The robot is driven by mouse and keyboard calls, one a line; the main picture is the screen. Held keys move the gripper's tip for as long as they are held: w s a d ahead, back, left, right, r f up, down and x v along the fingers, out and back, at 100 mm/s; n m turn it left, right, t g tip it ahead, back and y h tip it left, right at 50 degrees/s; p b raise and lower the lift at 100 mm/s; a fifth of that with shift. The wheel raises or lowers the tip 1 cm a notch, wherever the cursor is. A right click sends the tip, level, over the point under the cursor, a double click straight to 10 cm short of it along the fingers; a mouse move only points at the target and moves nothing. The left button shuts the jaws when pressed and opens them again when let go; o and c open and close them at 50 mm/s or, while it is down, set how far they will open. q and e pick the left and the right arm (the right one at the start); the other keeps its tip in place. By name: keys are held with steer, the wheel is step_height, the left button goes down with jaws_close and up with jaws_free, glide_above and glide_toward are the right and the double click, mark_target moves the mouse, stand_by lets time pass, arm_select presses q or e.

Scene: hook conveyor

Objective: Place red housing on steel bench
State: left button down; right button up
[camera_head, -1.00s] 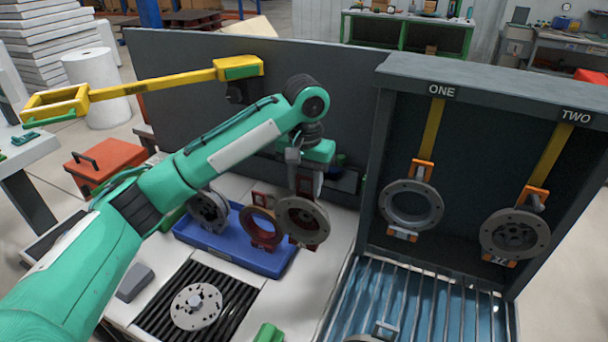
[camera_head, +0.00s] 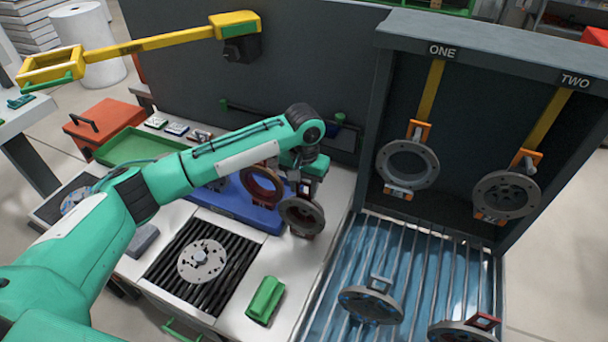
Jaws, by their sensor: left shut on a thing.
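The pale bench top (camera_head: 232,320), likely the steel bench, runs in front of and beside the tray. Another red ring-shaped housing (camera_head: 262,187) stands at the tray, partly behind my arm. My right gripper is not in view.
A black roller bed (camera_head: 235,262) with a round grey plate (camera_head: 202,259) is in front of the tray. A green block (camera_head: 265,298) lies to its right. On the right, the hook frame (camera_head: 372,120) holds two hanging rings above a slatted blue bed (camera_head: 400,262).

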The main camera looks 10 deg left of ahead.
arm_select(q)
steer(key=shift+f, duration=0.45)
steer(key=c, duration=0.8)
jaws_free()
steer(key=shift+f, duration=0.15)
steer(key=shift+c, duration=0.2)
step_height(320, 180, up, 11)
steer(key=b, duration=0.2)
steer(key=shift+b, duration=0.4)
steer(key=shift+r, duration=0.6)
steer(key=shift+s+f, duration=0.1)
